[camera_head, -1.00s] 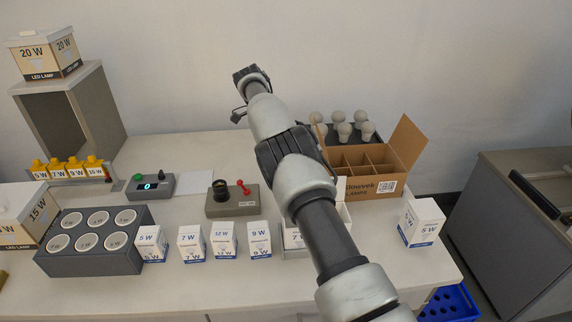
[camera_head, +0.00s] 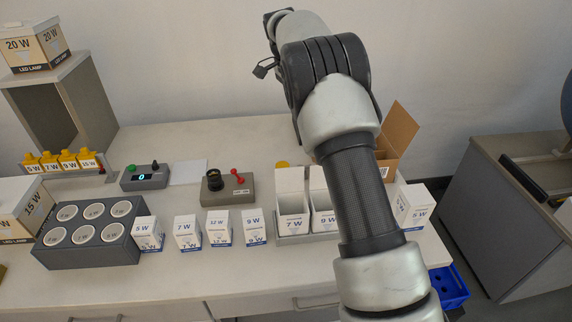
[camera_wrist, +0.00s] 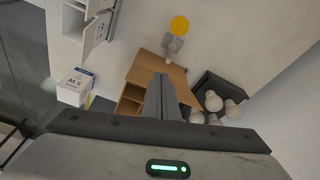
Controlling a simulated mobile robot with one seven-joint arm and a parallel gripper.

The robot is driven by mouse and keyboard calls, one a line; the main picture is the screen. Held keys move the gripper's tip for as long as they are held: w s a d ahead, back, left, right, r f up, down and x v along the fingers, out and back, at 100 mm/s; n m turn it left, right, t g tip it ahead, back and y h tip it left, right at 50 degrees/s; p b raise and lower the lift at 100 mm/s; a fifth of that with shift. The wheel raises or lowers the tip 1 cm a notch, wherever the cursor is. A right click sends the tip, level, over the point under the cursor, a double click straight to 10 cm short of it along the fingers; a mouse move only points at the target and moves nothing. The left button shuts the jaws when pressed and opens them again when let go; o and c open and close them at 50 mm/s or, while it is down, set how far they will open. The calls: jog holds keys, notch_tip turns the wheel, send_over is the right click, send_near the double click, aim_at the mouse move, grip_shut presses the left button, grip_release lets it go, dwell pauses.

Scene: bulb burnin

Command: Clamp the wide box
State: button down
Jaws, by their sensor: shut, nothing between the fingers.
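A white box marked 5 W (camera_head: 412,207), wider than the slim boxes in the row, stands upright at the right end of the table. My arm hides the gripper in the head view. A grey fixture with a black knob and red lever (camera_head: 230,188) stands mid-table.
The brown carton (camera_head: 399,128) is mostly behind my arm; white bulbs (camera_wrist: 213,101) stand beside it. Slim boxes (camera_head: 219,229), open white boxes (camera_head: 292,205) and a grey socket block (camera_head: 88,236) line the front. A blue crate (camera_head: 449,287) is below the right edge.

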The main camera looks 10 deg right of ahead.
jog(key=s+a+n+t+y+p, duration=0.1)
jog(key=s+a+n+t+y, duration=0.15)
jog(key=s+n, duration=1.05)
jog(key=w+f+n, duration=0.1)
jog(key=w+f, duration=0.1)
jog(key=f, duration=0.3)
jog(key=w+a+f, duration=0.1)
jog(key=w+f, duration=0.1)
jog(key=f, duration=0.4)
jog(key=w+f+n, duration=0.1)
jog(key=w+f, duration=0.1)
jog(key=f, duration=0.4)
jog(key=shift+w+a+f+n+t+y, duration=0.2)
jog(key=shift+w+a+n+t+y, duration=0.05)
jog(key=shift+w+n+t, duration=0.1)
jog(key=shift+w+a+p, duration=0.15)
jog(key=shift+w+p, duration=0.25)
jog(key=shift+w, duration=1.4)
